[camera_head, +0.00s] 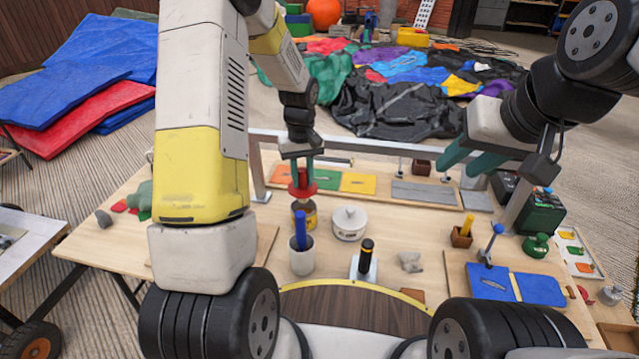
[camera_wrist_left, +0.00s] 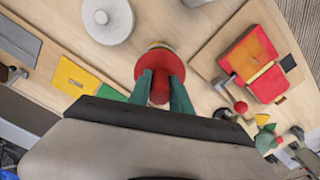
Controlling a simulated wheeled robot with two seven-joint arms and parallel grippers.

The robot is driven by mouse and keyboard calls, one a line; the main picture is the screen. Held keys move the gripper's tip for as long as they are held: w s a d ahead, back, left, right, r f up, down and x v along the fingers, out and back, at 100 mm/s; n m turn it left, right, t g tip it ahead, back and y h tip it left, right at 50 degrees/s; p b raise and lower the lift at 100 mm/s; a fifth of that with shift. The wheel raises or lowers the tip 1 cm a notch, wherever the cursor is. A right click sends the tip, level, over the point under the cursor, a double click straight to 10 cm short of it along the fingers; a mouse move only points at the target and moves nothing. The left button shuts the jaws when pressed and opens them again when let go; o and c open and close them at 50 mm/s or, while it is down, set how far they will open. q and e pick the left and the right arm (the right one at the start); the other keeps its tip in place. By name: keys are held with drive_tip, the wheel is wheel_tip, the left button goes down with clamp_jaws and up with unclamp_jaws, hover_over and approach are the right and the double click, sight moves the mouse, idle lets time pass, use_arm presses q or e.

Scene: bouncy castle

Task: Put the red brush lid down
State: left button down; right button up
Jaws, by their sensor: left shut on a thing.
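My left gripper (camera_head: 302,178) points down and is shut on the red brush lid (camera_head: 302,190), a round red disc with a knob. In the left wrist view the teal fingers close on the knob of the lid (camera_wrist_left: 158,66). A yellow can (camera_head: 305,214) stands directly below the lid, its top partly hidden. I cannot tell whether lid and can touch. My right gripper (camera_head: 469,162) is open and empty over the right part of the workbench (camera_head: 335,275).
A white cup (camera_head: 301,262) with a blue-handled tool stands in front of the can. A white lidded pot (camera_head: 349,223) is close to its right. A black-handled tool (camera_head: 366,257) stands upright nearby. Colored panels (camera_head: 358,183) lie behind. Bare wood shows on the left.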

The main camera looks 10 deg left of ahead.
sight(303, 188)
use_arm(q)
drive_tip(key=shift+f, duration=3.2)
drive_tip(key=c, duration=1.2)
unclamp_jaws()
drive_tip(key=shift+f, duration=0.1)
wheel_tip(303, 188, up, 12)
drive_tip(key=s+r+m+t, duration=0.1)
drive_tip(key=s+r+t, duration=0.1)
drive_tip(key=s+r, duration=0.5)
drive_tip(key=s+r+m+t, duration=0.1)
drive_tip(key=s+r, duration=0.3)
drive_tip(key=s, duration=0.1)
drive_tip(key=s+d+r+m+t+h, duration=0.1)
drive_tip(key=s+r+m, duration=0.1)
drive_tip(key=s+r, duration=0.2)
drive_tip(key=s+d+r+m+t+h, duration=0.1)
drive_tip(key=s+r, duration=0.3)
drive_tip(key=s, duration=0.4)
drive_tip(key=shift+s+r+m+t, duration=0.15)
drive_tip(key=shift+m+t, duration=0.15)
drive_tip(key=shift+t, duration=0.3)
